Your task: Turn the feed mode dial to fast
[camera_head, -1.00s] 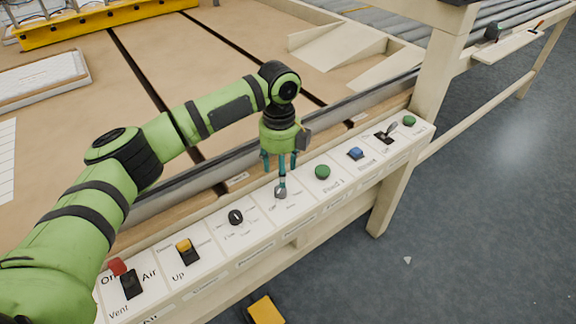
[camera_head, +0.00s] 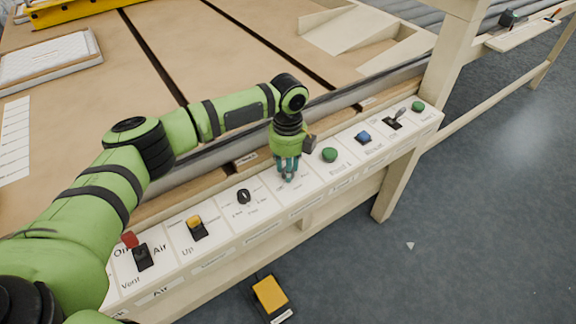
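A pale control panel (camera_head: 262,214) runs along the table's front edge. My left gripper (camera_head: 288,177) points down over the plate between a black dial (camera_head: 244,196) and a green button (camera_head: 329,155). Its teal fingers look close together at the panel surface. They hide the grey knob on that plate, so I cannot tell whether they are shut on it. The plate's lettering is too small to read, so I cannot confirm which dial is the feed mode one. My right gripper is not in view.
To the left are a yellow switch (camera_head: 195,224), a black rocker (camera_head: 142,257) and a red control (camera_head: 130,240). To the right are a blue button (camera_head: 362,137), a lever (camera_head: 397,118) and another green button (camera_head: 417,106). A yellow pedal (camera_head: 270,294) lies on the floor.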

